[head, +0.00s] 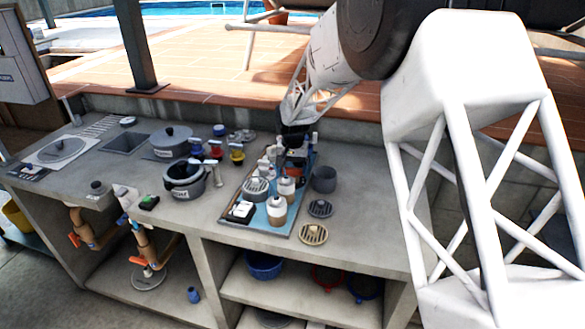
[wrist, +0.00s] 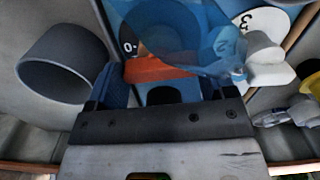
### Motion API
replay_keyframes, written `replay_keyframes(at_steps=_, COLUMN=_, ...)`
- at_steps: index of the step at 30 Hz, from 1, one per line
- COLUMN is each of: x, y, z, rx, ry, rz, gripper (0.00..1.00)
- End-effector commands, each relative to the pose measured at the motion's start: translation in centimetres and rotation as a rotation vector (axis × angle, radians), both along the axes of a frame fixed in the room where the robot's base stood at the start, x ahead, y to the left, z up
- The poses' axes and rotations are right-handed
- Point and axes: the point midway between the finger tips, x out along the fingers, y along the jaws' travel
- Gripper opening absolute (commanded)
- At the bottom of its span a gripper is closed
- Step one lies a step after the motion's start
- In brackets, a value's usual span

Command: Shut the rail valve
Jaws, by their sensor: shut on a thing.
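The rail valve appears to be the piece with a blue rounded body (wrist: 178,28) and an orange handle (wrist: 152,69) in the wrist view, standing on a blue board (head: 256,216). A "0" mark shows beside the handle. The handle's exact angle is partly hidden by my gripper.
A dark grey cup (head: 323,179) stands close right of the board; it also shows in the wrist view (wrist: 66,63). White-capped jars (head: 277,209) stand on the board's front. Round grates (head: 313,234) lie to the right. A grey pot (head: 185,180) stands to the left.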

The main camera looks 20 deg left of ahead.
Motion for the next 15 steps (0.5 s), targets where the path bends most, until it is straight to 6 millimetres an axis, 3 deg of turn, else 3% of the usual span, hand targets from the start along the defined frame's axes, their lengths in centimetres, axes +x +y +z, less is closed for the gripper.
replay_keyframes(at_steps=15, x=0.02, y=0.0, z=0.02, rx=0.0, ry=0.0, rz=-0.164, gripper=0.53)
